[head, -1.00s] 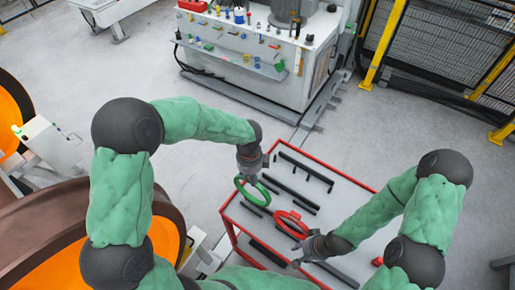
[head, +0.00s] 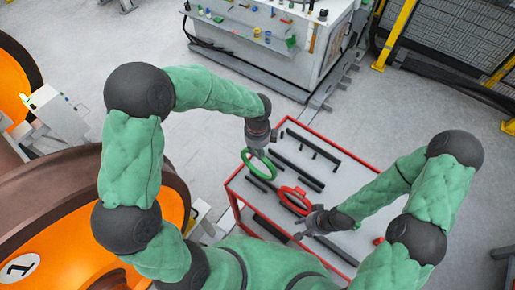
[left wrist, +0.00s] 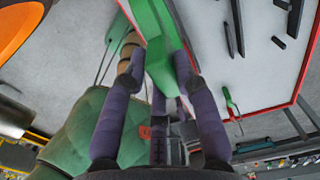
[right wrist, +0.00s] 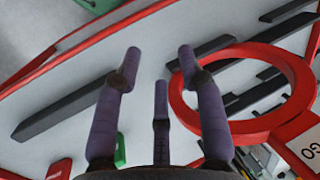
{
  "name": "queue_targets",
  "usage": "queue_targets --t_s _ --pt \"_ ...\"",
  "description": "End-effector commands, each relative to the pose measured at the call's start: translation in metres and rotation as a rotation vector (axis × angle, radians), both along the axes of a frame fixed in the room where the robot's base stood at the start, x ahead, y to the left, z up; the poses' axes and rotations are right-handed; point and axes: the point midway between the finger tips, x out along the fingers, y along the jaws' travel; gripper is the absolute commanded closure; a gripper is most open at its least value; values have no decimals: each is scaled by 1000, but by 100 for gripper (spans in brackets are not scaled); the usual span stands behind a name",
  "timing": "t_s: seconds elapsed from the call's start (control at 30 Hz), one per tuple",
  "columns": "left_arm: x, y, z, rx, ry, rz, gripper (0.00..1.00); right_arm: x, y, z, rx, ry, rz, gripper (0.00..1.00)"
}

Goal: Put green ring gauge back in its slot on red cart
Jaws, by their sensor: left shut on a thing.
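My left gripper (head: 255,148) is shut on the green ring gauge (head: 244,157) at the cart's far left edge. In the left wrist view, the green gauge (left wrist: 160,60) sits between the fingers. I cannot tell whether the ring touches the cart top. The red cart (head: 263,157) has a red rim, a pale top and several black bars; no slot is clearly marked. My right gripper (right wrist: 158,58) is open and empty over the cart, its right finger overlapping the red ring gauge (right wrist: 178,100) in the right wrist view.
The red ring gauge (head: 283,190) lies on the cart beside the green one. A small red piece (head: 378,241) is at the cart's right side. A grey machine (head: 285,65) stands behind, with clear floor between. An orange wheel (head: 170,205) is at left.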

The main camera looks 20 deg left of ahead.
Motion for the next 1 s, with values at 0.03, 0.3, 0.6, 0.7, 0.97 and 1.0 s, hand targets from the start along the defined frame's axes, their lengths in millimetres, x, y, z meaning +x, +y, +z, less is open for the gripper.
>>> queue_targets --t_s 0.03,0.3,0.6,0.7,0.97,1.0 --pt "0 0 -7 0 0 0 100 0 0 -6 0 0 0 60" --pt "0 0 -30 0 -1 0 100 0 0 -21 0 0 0 60" --pt "0 0 -39 0 -1 0 100 0 0 -27 0 0 0 60" --pt "1 0 -39 0 -1 0 100 0 0 -27 0 0 0 60" --pt "0 0 -39 0 -1 0 100 0 0 -27 0 0 0 60" --pt "0 0 -39 0 -1 0 100 0 0 -27 0 0 0 60"
